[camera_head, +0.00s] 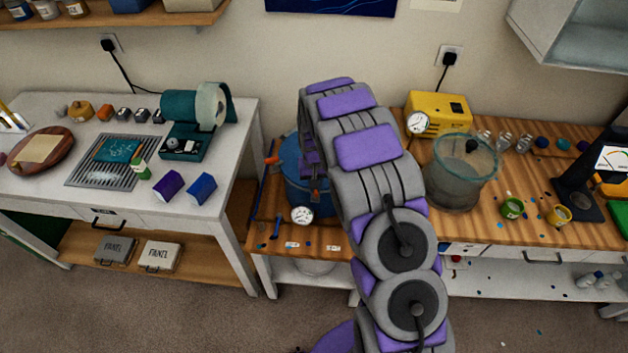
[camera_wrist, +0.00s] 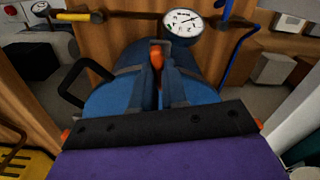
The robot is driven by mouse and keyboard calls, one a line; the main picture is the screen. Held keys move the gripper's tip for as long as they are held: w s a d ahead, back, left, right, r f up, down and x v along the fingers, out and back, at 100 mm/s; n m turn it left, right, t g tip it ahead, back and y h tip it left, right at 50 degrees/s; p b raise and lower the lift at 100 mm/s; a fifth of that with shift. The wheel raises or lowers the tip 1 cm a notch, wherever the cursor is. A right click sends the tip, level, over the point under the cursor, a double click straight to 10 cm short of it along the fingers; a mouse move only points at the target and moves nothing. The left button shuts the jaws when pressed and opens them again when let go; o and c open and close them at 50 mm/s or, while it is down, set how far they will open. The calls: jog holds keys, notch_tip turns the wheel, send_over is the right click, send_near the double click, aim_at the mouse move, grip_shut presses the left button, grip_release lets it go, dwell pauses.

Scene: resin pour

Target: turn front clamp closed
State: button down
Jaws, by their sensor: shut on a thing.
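The blue pot (camera_head: 293,182) stands on the wooden bench, partly hidden behind my arm. In the wrist view its blue lid (camera_wrist: 97,103) fills the middle, with a black loop handle at its left. The orange front clamp (camera_wrist: 157,58) is at the lid's edge, beside the round gauge (camera_wrist: 181,22). My gripper (camera_wrist: 157,75) reaches over the lid, its fingers close together on the orange clamp. In the head view my gripper (camera_head: 314,192) is over the pot, and the front clamp cannot be made out clearly. Another orange clamp (camera_head: 271,160) shows at the pot's left side.
The gauge (camera_head: 302,215) is on the pot's front. A clear bucket (camera_head: 454,178) and a yellow machine (camera_head: 438,113) stand right of my arm. Small cups (camera_head: 512,208) are further right.

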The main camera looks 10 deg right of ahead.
jog(key=shift+s+f+m+p, duration=0.1)
jog(key=shift+m+p, duration=0.1)
jog(key=shift+m, duration=0.45)
jog(key=shift+s+f+m+p, duration=0.1)
jog(key=shift+m+p, duration=0.05)
jog(key=shift+m, duration=0.5)
jog(key=c, duration=1.2)
grip_release()
jog(key=shift+r, duration=0.15)
jog(key=shift+o, duration=0.2)
jog(key=shift+w+r, duration=0.1)
notch_tip(320, 180, up, 17)
jog(key=p, duration=0.1)
jog(key=shift+p, duration=0.35)
jog(key=shift+a, duration=0.1)
